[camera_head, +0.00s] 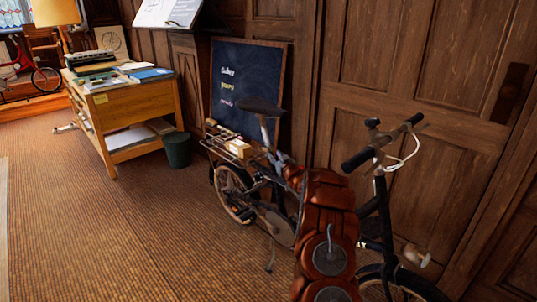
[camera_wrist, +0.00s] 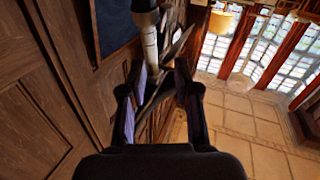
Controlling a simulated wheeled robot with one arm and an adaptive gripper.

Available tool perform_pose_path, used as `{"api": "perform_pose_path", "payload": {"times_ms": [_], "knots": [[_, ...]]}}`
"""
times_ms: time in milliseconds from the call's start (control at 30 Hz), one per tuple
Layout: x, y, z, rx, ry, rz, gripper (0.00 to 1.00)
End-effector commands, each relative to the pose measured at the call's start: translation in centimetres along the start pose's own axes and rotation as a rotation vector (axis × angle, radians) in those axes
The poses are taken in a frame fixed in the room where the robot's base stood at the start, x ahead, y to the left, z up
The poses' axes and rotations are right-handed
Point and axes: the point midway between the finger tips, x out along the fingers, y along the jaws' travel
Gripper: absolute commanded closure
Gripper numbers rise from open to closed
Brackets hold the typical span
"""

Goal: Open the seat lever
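A dark folding bicycle stands against the wood panelling in the head view, with its black saddle (camera_head: 260,106) on a pale seat post (camera_head: 265,132). My red-brown arm covers the bicycle's middle. In the wrist view the seat post (camera_wrist: 150,48) comes down from the top towards the space between my gripper's fingers. My gripper (camera_wrist: 158,98) is open, with its two fingers apart on either side of a dark, slanting part near the post. I cannot tell if this is the seat lever or frame, or whether a finger touches it.
The handlebar (camera_head: 382,145) rises right of my arm. A chalkboard (camera_head: 246,85) leans on the wall behind the saddle. A green bin (camera_head: 177,150) and wooden desk (camera_head: 130,108) stand left. The carpet (camera_head: 110,225) at front left is clear.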

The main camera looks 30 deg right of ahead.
Motion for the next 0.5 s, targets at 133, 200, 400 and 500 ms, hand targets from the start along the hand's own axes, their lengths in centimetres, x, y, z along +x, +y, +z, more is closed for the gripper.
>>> {"api": "perform_pose_path", "payload": {"times_ms": [133,200,400,500], "knots": [[0.2,0.2,0.7,-0.003,0.008,-0.004,0.69],[0.5,0.2,0.7,-0.003,0.007,-0.005,0.69],[2.0,0.1,0.6,-0.005,0.009,-0.005,0.69],[2.8,0.0,0.6,-0.003,0.007,-0.005,0.69]]}}
